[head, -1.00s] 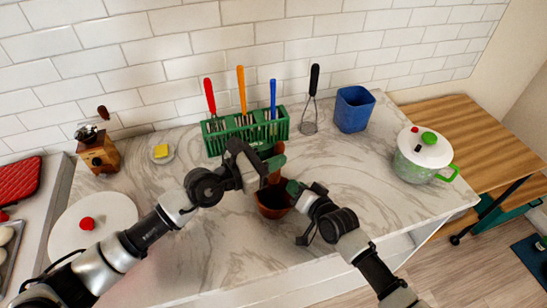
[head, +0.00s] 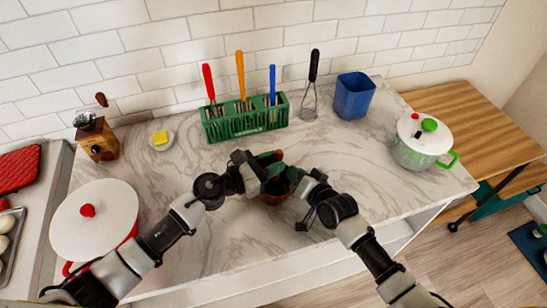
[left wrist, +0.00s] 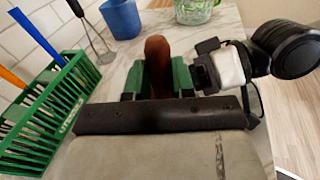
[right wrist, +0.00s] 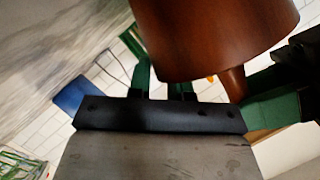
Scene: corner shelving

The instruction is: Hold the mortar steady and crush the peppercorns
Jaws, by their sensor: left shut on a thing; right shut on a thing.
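The brown mortar (head: 272,198) is a small bowl near the front middle of the counter; it also shows large in the right wrist view (right wrist: 210,35). My right gripper (head: 292,176) is shut on its rim from the right. My left gripper (head: 270,163) is shut on the wooden pestle, which stands between its green fingers in the left wrist view (left wrist: 158,62). The pestle is over the mortar's mouth. Its lower end is hidden, so I cannot tell whether it touches the bottom. No peppercorns can be seen.
Behind stand a green utensil basket (head: 245,122), a whisk (head: 311,95) and a blue container (head: 354,98). A wooden grinder (head: 97,140) and a dish with something yellow (head: 161,140) are at left. A red-and-white pot (head: 95,215) and a green pot (head: 424,145) flank the arms.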

